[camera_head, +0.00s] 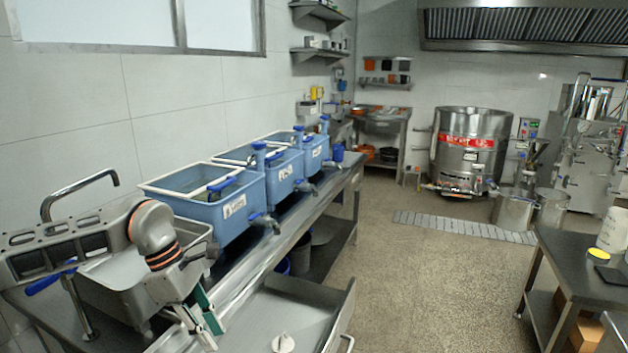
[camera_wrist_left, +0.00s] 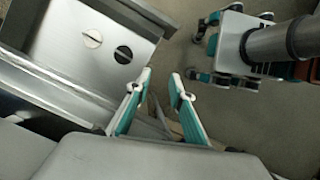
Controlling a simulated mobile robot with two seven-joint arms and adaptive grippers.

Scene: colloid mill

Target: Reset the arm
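My left arm comes in from the left in the head view, over the steel sink counter. My left gripper (camera_head: 214,338) hangs down in front of the counter, beside an open steel drawer (camera_head: 318,318). In the left wrist view the gripper's two teal-and-white fingers (camera_wrist_left: 161,78) stand apart with nothing between them. A round white piece (camera_head: 283,343) lies in the drawer. The left wrist view shows the white piece (camera_wrist_left: 92,38) and a round black piece (camera_wrist_left: 123,54) in it.
A steel sink (camera_head: 120,285) with a curved tap (camera_head: 75,185) lies by my left arm. Blue tubs (camera_head: 225,215) stand in a row along the counter. A dark table (camera_head: 590,265) stands at the right. The floor (camera_head: 430,290) between is clear.

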